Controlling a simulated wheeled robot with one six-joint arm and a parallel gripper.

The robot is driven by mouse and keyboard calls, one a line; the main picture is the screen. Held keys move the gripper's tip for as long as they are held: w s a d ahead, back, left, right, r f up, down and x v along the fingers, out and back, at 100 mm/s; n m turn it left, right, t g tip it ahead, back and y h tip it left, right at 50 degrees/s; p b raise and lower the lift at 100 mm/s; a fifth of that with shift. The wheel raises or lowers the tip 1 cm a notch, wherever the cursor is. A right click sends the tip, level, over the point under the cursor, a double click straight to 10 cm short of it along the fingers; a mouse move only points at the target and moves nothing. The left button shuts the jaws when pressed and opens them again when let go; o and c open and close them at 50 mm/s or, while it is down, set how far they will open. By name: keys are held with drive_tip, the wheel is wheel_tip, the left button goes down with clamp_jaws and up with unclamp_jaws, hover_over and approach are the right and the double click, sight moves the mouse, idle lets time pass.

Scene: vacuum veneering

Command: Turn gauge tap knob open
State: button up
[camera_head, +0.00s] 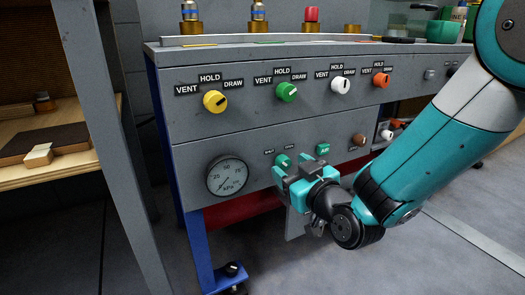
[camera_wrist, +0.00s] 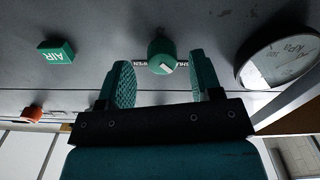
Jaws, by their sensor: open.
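The gauge tap knob (camera_head: 283,160) is a small green knob on the lower grey panel, right of the round kPa gauge (camera_head: 227,176). Small SHUT and OPEN labels sit above it. In the wrist view, which is upside down, the knob (camera_wrist: 161,51) shows between my fingers, with its white mark slanted toward the SHUT label. My gripper (camera_head: 291,173) is open, its teal fingers just in front of the panel. In the wrist view its fingers (camera_wrist: 159,75) stand apart on either side of the knob, with gaps. Whether the tips reach around the knob is hard to tell.
A green AIR button (camera_head: 323,149) and a brown knob (camera_head: 359,140) are to the right. Above is a row of yellow (camera_head: 214,101), green (camera_head: 287,92), white (camera_head: 341,86) and orange (camera_head: 381,80) VENT/HOLD/DRAW knobs. A grey post (camera_head: 100,130) stands left of the bench.

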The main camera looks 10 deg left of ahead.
drive_tip(key=shift+w+a, duration=0.25)
drive_tip(key=shift+w, duration=0.3)
drive_tip(key=shift+a, duration=0.15)
drive_tip(key=shift+a, duration=0.15)
drive_tip(key=c, duration=0.9)
